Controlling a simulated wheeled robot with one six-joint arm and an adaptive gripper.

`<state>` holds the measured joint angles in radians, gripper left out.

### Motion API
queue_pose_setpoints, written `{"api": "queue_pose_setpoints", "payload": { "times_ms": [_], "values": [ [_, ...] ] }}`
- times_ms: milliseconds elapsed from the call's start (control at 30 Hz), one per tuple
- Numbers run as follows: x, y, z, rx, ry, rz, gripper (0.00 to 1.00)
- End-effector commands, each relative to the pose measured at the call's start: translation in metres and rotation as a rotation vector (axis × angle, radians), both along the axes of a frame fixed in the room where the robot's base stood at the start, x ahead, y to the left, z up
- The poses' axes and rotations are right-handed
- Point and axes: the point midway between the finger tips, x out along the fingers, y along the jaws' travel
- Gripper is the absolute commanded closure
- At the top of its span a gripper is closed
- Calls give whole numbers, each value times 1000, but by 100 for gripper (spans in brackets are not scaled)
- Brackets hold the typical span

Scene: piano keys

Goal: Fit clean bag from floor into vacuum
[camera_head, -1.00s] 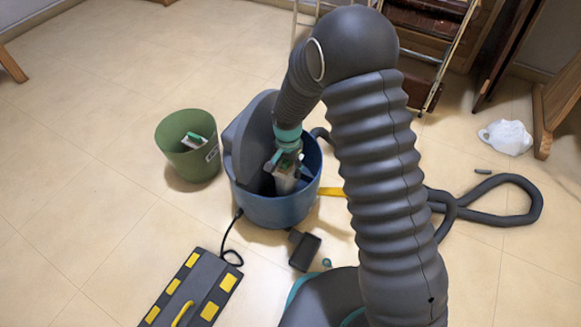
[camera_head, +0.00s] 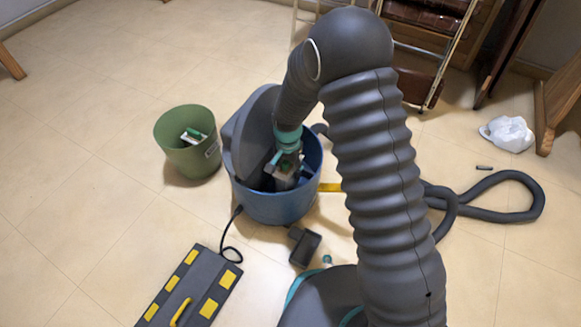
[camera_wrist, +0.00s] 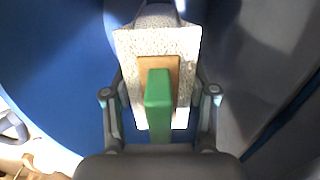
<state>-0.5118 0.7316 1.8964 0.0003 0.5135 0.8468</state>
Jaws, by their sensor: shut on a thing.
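The vacuum (camera_head: 270,205) is a blue drum on the floor with its grey lid tilted open at the left. My gripper (camera_head: 287,170) is down inside the drum. In the wrist view my gripper (camera_wrist: 160,105) is shut on the clean bag (camera_wrist: 125,48), a pale speckled bag with a brown plate and a green tab. The blue drum wall (camera_wrist: 60,70) surrounds it at the left. The bag's far end is at a grey fitting (camera_wrist: 157,12); whether it is seated cannot be told. In the head view the bag (camera_head: 284,182) is partly hidden.
A green bin (camera_head: 180,160) left of the vacuum holds a bag with a green tab. A black and yellow case (camera_head: 190,285), a dark block (camera_head: 305,246), a grey hose (camera_head: 500,178) and a white crumpled bag (camera_head: 507,133) lie on the floor. A ladder stands behind.

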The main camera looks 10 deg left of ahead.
Motion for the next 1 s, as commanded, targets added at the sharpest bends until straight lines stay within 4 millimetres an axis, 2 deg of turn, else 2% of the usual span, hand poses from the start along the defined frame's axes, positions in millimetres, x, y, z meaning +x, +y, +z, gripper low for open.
{"api": "queue_pose_setpoints", "payload": {
  "times_ms": [733,767,867,1000],
  "values": [
    [0,0,-15,1,0,0,100],
    [0,0,-15,1,0,0,40],
    [0,0,-15,1,0,0,15],
    [0,0,-15,0,0,0,13]
  ]
}}
